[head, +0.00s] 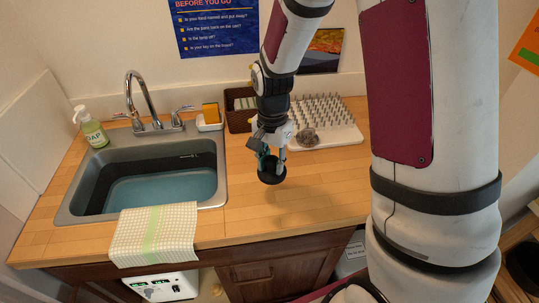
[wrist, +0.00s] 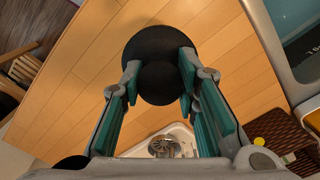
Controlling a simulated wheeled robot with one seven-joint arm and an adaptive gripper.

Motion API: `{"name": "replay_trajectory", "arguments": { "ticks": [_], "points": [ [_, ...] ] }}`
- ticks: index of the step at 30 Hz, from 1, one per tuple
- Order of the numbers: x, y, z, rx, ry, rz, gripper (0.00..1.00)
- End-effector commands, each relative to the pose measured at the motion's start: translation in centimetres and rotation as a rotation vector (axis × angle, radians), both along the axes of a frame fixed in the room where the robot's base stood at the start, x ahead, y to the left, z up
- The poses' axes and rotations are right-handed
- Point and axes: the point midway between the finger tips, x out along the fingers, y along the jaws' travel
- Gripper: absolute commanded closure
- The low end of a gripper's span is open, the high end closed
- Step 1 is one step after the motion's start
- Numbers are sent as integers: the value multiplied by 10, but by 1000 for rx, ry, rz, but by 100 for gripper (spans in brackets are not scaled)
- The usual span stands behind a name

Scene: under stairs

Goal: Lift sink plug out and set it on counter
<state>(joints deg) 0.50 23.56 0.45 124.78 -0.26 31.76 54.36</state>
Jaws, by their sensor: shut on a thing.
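My gripper (head: 267,163) is shut on the black round sink plug (head: 272,175), with a finger on each side of it. In the wrist view, the plug (wrist: 158,52) sits between the teal finger pads (wrist: 160,78). In the head view the plug is over the wooden counter (head: 300,200), to the right of the sink. It appears held a little above the wood; the exact gap is hard to tell. The grey sink (head: 213,150) at the left holds bluish water (head: 160,190).
A white drying rack with pegs (head: 345,135) and a brown basket (head: 236,122) stand behind my gripper. A checked towel (head: 153,233) hangs over the counter's front edge. A soap bottle (head: 92,130) and faucet (head: 145,100) stand behind the sink. The counter's front right is clear.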

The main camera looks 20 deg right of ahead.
Motion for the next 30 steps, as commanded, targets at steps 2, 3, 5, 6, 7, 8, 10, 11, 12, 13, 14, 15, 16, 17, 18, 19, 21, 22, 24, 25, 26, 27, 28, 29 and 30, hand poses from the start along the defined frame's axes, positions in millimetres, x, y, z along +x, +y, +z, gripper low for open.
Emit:
{"name": "replay_trajectory", "arguments": {
  "ticks": [2,3,5,6,7,8,10,11,12,13,14,15,16,17,18,19,21,22,24,25,26,27,28,29,30],
  "points": [
    [-5,1,2,0,0,6,100],
    [-6,1,2,0,0,8,100],
    [-7,1,0,0,0,9,100],
    [-7,1,-2,0,0,10,100],
    [-6,1,-4,0,0,10,100],
    [-6,1,-6,0,0,10,100],
    [-6,1,-12,-1,1,9,100],
    [-6,1,-16,0,1,10,100],
    [-6,1,-20,0,1,10,100],
    [-5,1,-23,-1,1,10,100],
    [-5,1,-26,0,0,10,100],
    [-5,1,-31,0,1,10,100],
    [-5,1,-34,0,1,10,100],
    [-5,1,-38,-1,1,10,100],
    [-5,1,-42,-1,1,10,100],
    [-5,1,-45,-1,1,9,100],
    [-5,1,-53,-1,1,9,100],
    [-6,1,-56,0,1,9,100],
    [-6,1,-63,0,2,10,100],
    [-6,1,-65,-1,1,10,100],
    [-6,1,-68,-1,1,10,100],
    [-6,1,-71,0,1,9,100],
    [-6,1,-73,0,1,9,100],
    [-6,1,-75,0,1,9,100],
    [-6,1,-77,0,0,8,100]
  ]
}}
